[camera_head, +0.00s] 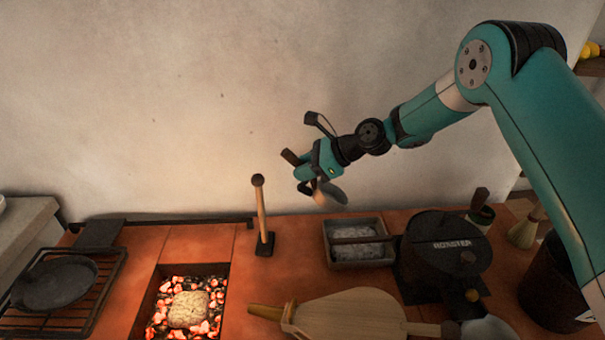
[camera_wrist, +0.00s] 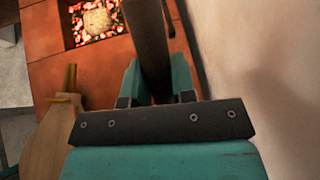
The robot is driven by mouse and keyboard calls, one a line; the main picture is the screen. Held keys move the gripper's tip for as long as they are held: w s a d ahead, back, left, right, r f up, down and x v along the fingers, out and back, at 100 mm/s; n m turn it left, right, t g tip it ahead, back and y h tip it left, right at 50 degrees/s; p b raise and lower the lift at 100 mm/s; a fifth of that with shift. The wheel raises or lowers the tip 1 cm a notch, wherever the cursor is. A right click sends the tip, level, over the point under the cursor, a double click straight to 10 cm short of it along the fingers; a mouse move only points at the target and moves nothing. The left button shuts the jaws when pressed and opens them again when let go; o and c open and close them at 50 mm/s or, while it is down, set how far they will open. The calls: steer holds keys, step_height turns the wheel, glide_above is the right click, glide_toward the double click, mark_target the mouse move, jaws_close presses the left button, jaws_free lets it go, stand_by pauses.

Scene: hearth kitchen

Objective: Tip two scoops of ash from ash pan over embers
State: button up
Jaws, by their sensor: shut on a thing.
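My gripper (camera_head: 306,172) is raised in front of the wall, above and left of the ash pan. It is shut on a scoop (camera_head: 328,192), whose grey bowl hangs below the fingers and whose brown handle end sticks out to the upper left. In the wrist view the dark handle (camera_wrist: 148,40) runs between my fingers (camera_wrist: 150,88); whether the bowl holds ash is not visible. The ash pan (camera_head: 362,264) is a grey rectangular tray with pale ash. The embers (camera_head: 160,316) glow in a sunken pit at lower left, with a pale rough lump (camera_head: 189,309) on them.
A black roaster (camera_head: 446,245) stands right of the pan, its long handle crossing over the pan. A wooden-handled tool (camera_head: 262,215) stands upright between pit and pan. Bellows (camera_head: 350,313) lie in front. A grill rack with a dark skillet (camera_head: 55,283) is left of the pit.

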mark_target(333, 203)
steer(key=shift+w+f+b, duration=0.5)
steer(key=shift+f, duration=0.35)
step_height(333, 203, down, 10)
steer(key=d+f+b, duration=0.1)
steer(key=d+b, duration=0.1)
steer(key=b, duration=0.9)
steer(key=shift+d+r+p, duration=0.15)
steer(key=shift+d+p, duration=0.55)
steer(key=shift+d, duration=0.8)
steer(key=shift+d+r+p, duration=0.1)
steer(key=shift+d+p, duration=0.55)
steer(key=shift+d, duration=0.8)
